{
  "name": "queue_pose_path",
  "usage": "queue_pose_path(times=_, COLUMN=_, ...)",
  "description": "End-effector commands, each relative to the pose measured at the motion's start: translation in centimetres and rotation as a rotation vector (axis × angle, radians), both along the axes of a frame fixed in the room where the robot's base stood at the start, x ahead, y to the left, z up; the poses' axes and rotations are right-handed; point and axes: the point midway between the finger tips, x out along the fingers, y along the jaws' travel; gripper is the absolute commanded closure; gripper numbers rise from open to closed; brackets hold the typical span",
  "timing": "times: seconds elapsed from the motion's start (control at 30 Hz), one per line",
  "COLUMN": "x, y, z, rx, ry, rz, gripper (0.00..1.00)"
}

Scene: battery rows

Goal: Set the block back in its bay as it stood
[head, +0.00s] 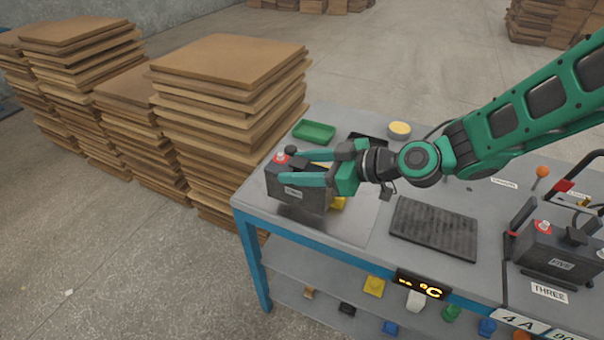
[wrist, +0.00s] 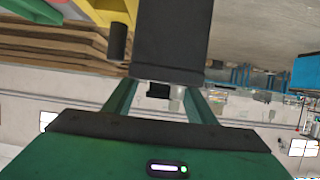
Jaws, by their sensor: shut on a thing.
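The dark grey block (head: 297,195), with a red cap and a small pale label, is at the left end of the table in the head view. My gripper (head: 291,166) is shut on it, with teal fingers reaching around it from the right. I cannot tell whether its underside touches the table. In the wrist view the block (wrist: 172,40) fills the space between the fingers. I cannot tell which bay belongs to the held block.
A black ribbed mat (head: 433,228) lies mid-table. A green tray (head: 314,132) and a round yellow-topped dish (head: 399,130) stand behind my gripper. A yellow thing (head: 338,203) is partly hidden beside the held block. An orange knob (head: 542,171) rises at the right. Stacked boards (head: 230,75) stand left.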

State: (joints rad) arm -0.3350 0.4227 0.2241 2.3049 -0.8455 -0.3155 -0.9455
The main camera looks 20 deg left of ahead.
Motion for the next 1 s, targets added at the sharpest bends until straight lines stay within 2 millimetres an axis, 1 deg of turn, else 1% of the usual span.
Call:
queue_pose_path(times=0.03, x=-0.9, y=0.5, z=0.6, rx=0.006, ry=0.0, rz=0.006, gripper=1.0)
queue_pose_path(times=0.23, x=-3.5, y=1.6, z=2.4, rx=0.007, ry=-0.002, rz=0.008, gripper=1.0)
queue_pose_path(times=0.4, x=-6.2, y=2.7, z=4.1, rx=0.007, ry=-0.003, rz=0.009, gripper=1.0)
queue_pose_path(times=0.6, x=-8.6, y=3.8, z=5.7, rx=0.008, ry=-0.002, rz=0.006, gripper=1.0)
queue_pose_path(times=0.8, x=-10.0, y=4.4, z=6.6, rx=0.007, ry=0.0, rz=0.005, gripper=1.0)
queue_pose_path(times=1.0, x=-10.4, y=4.6, z=6.9, rx=0.006, ry=0.001, rz=0.004, gripper=1.0)
